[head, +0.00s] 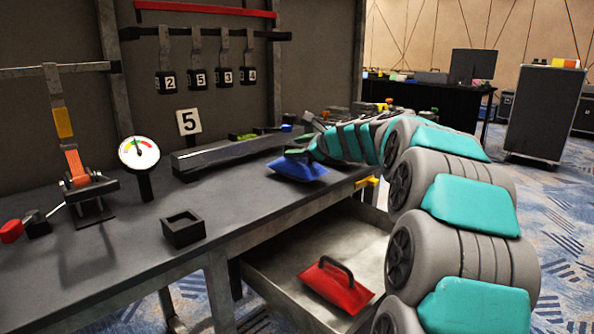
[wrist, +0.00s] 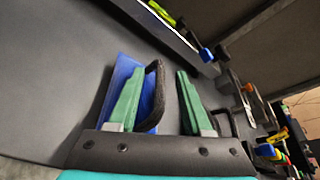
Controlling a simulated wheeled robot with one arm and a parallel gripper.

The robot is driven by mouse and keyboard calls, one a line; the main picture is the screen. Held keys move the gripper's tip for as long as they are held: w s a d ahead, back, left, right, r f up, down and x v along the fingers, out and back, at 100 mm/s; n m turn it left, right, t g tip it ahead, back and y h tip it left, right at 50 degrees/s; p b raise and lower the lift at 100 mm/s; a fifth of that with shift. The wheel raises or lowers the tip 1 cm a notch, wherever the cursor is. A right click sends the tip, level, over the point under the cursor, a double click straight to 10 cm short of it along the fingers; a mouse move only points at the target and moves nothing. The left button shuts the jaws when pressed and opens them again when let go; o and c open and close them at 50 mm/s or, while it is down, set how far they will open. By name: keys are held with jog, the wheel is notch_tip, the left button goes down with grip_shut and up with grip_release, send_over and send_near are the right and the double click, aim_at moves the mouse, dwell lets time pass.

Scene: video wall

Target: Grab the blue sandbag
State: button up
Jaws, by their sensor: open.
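The blue sandbag (head: 298,169) lies on the dark workbench near its front edge, at the end of my arm in the head view. In the wrist view the blue sandbag (wrist: 123,68) is behind my left finger, and its black handle (wrist: 157,90) rises between my two green fingers. My gripper (wrist: 160,72) is open, with the right finger apart from the handle. I cannot tell whether the left finger touches the handle. In the head view my arm hides most of the gripper.
A red sandbag (head: 337,285) with a black handle lies in the open drawer (head: 270,270) below the bench. A long dark rail (head: 225,155) is behind the blue sandbag. A small black box (head: 184,229) and a round gauge (head: 139,152) stand to the left.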

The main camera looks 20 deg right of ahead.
jog(key=shift+w, duration=0.15)
jog(key=shift+c, duration=0.2)
grip_shut()
dwell(1.2)
